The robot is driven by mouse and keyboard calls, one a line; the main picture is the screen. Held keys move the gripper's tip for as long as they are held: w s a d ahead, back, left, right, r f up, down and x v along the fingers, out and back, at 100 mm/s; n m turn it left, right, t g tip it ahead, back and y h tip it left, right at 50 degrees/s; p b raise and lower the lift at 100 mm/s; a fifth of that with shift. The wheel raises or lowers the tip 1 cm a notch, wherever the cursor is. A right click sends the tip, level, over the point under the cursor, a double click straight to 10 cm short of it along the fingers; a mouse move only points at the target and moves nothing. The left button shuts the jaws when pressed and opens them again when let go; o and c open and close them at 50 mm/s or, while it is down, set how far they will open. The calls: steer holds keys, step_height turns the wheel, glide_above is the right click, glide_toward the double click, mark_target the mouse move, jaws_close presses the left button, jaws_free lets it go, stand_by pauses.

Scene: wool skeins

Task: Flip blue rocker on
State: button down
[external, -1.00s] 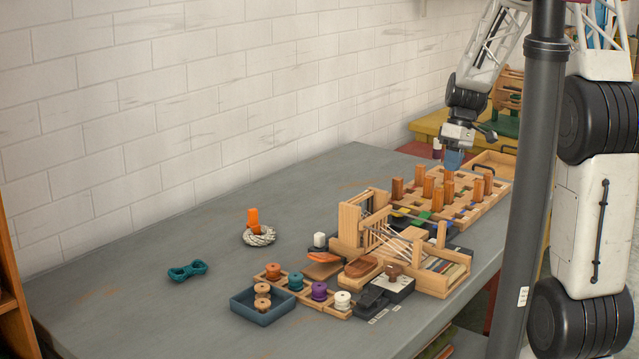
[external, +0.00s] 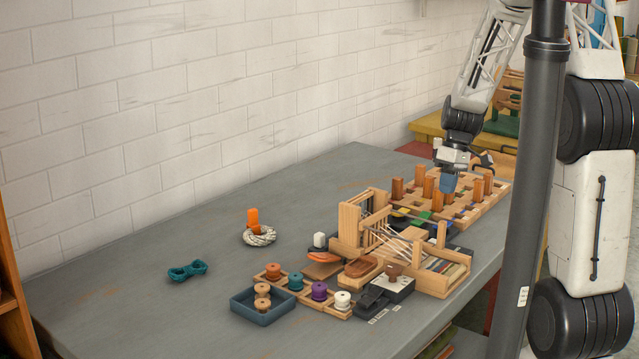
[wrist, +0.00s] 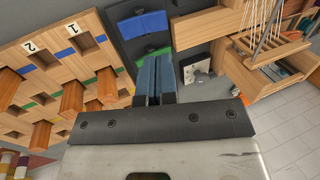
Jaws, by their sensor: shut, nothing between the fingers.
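The blue rocker (wrist: 143,24) sits in a dark switch panel (wrist: 122,32) near the top of the wrist view. A green rocker (wrist: 152,52) lies just below it in the same panel. My gripper (wrist: 155,62) is shut and empty, its blue fingers together and their tips over the green rocker's near side, apart from the blue rocker in the picture. In the external view my gripper (external: 448,184) is above the peg board, and the blue rocker cannot be made out clearly there.
A wooden board with upright pegs (external: 428,187) stands beside the panel. A small wooden loom (external: 398,245) with strings stands in front. A blue tray (external: 263,309) with spools is nearer. The table's left side (external: 130,270) is mostly free.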

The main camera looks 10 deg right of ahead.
steer(key=x, duration=0.8)
steer(key=shift+f, duration=0.1)
stand_by(0.3)
steer(key=shift+s+a+f+t+h, duration=0.15)
steer(key=shift+s+f+t+h, duration=0.05)
steer(key=shift+f+t+h, duration=0.1)
steer(key=shift+w+r, duration=0.1)
steer(key=shift+w, duration=0.1)
steer(key=shift+w+d+r, duration=0.15)
steer(key=shift+w+d, duration=0.2)
steer(key=shift+d, duration=0.2)
steer(key=shift+r, duration=0.2)
step_height(320, 180, up, 14)
steer(key=shift+f, duration=0.15)
stand_by(0.9)
